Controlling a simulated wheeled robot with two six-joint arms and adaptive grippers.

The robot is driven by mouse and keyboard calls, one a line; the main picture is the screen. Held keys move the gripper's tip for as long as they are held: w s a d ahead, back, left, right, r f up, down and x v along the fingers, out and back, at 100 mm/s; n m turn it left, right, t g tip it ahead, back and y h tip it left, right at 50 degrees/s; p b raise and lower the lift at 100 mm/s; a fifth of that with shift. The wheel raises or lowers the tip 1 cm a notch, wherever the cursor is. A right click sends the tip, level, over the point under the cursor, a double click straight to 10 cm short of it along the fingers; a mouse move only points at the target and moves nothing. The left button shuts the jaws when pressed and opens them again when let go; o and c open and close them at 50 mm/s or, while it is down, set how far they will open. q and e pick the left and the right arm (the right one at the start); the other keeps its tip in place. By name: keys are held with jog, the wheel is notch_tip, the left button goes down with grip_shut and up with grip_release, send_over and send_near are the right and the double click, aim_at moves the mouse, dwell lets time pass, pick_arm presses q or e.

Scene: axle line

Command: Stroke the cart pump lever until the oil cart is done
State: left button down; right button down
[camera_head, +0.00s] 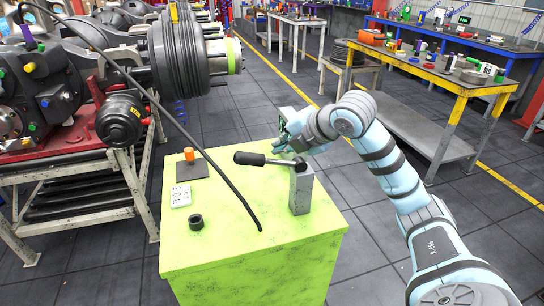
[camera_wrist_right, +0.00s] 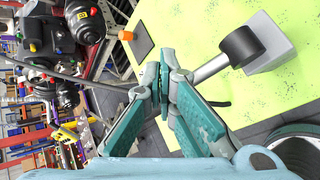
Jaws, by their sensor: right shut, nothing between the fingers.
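The oil cart (camera_head: 250,250) is a lime-green box in the middle of the head view. Its pump lever (camera_head: 270,160) has a black grip pointing left and a metal rod joined to a grey post (camera_head: 301,190) on the cart top. In the right wrist view the post (camera_wrist_right: 278,45) stands at upper right, and the lever's rod (camera_wrist_right: 210,68) runs behind my gripper fingers. My right gripper (camera_head: 284,140) is just beyond the lever; its fingertips meet in the wrist view (camera_wrist_right: 163,76) with nothing between them. Whether it touches the lever is unclear. My left gripper is out of view.
An orange cap (camera_head: 189,154), a 20L label (camera_head: 181,195) and a small black ring (camera_head: 196,222) are on the cart top. A black hose (camera_head: 185,125) reaches over it. An axle assembly (camera_head: 80,90) stands left. A yellow-edged workbench (camera_head: 440,72) is at right.

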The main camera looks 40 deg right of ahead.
aim_at(275, 160)
jog(key=shift+w+a+f+b, duration=0.1)
jog(key=shift+a+f+b, duration=0.25)
jog(key=shift+f, duration=0.35)
jog(key=shift+w+a+f+b, duration=0.1)
jog(key=shift+f+b, duration=0.4)
jog(key=shift+f, duration=0.2)
jog(key=shift+a+f+b, duration=0.25)
jog(key=shift+f+b, duration=0.15)
jog(key=shift+f, duration=0.3)
dwell(1.6)
dwell(0.3)
jog(key=shift+s+d+r+p, duration=0.1)
jog(key=shift+d+r+p, duration=0.3)
jog(key=shift+r, duration=0.45)
jog(key=shift+s+d+r+p, duration=0.1)
jog(key=shift+d+r+p, duration=0.05)
jog(key=shift+r+p, duration=0.6)
jog(key=shift+s+d+r+p, duration=0.1)
jog(key=shift+d+r+p, duration=0.25)
jog(key=shift+r, duration=0.6)
jog(key=shift+r, duration=0.1)
jog(key=r+p, duration=0.1)
jog(key=d+r, duration=0.1)
jog(key=r, duration=0.1)
jog(key=r+p, duration=0.1)
jog(key=shift+s+d+r+p, duration=0.25)
jog(key=shift+p, duration=0.1)
jog(key=shift+a, duration=0.1)
